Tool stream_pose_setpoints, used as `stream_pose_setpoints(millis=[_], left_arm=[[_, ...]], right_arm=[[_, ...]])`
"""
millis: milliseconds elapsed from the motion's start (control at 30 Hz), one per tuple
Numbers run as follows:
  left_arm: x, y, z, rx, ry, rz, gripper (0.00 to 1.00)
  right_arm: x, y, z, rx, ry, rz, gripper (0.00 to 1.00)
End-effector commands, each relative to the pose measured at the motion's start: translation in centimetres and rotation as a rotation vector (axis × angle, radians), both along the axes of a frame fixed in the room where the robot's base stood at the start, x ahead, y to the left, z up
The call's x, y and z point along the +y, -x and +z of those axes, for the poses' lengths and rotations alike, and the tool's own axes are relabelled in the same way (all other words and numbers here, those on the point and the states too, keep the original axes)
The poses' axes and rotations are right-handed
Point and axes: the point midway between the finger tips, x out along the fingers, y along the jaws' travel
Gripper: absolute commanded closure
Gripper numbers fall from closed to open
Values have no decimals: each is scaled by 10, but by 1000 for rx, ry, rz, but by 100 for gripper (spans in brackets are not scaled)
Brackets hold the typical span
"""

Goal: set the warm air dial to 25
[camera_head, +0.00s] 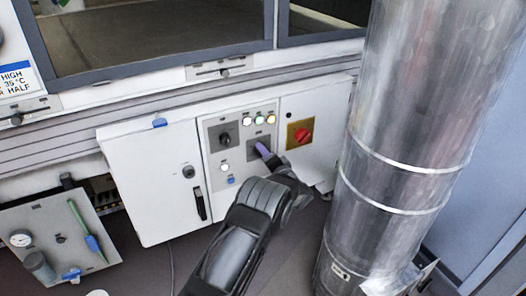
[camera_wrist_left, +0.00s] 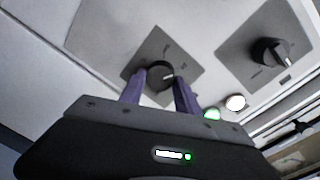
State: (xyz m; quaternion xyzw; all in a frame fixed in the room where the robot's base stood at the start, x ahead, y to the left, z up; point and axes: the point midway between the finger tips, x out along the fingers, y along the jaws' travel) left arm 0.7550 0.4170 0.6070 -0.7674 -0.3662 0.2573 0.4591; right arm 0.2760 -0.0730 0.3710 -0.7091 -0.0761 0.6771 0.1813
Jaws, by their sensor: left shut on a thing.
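My left gripper (camera_head: 264,150) reaches the control panel with its purple fingers at the lower right dial plate. In the left wrist view its fingers (camera_wrist_left: 160,90) are shut on a round black dial knob (camera_wrist_left: 160,74), one on each side. The knob has a white pointer line and sits on a grey plate (camera_wrist_left: 143,52) with small marks, too small to read. A second black dial (camera_head: 224,139) sits up and left on the panel; it also shows in the left wrist view (camera_wrist_left: 270,52). I cannot read which is the warm air dial. My right gripper is not in view.
Lit indicator lamps (camera_head: 259,120) sit above the held dial. A red switch on a yellow plate (camera_head: 300,134) is to its right. A large metal duct (camera_head: 400,120) stands close on the right. A white cabinet door (camera_head: 152,185) is on the left.

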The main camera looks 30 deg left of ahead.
Motion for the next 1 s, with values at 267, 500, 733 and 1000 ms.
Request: stream_pose_setpoints(millis=[267, 500, 733, 1000], left_arm=[[8, 5, -1, 5, -6, 18, 100], [7, 4, 0, 4, -6, 15, 50], [3, 2, 0, 3, -4, 8, 40], [-3, 5, 2, 3, -2, 4, 40]], right_arm=[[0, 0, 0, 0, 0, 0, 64], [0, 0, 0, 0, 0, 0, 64], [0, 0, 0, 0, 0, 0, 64], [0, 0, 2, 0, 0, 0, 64]])
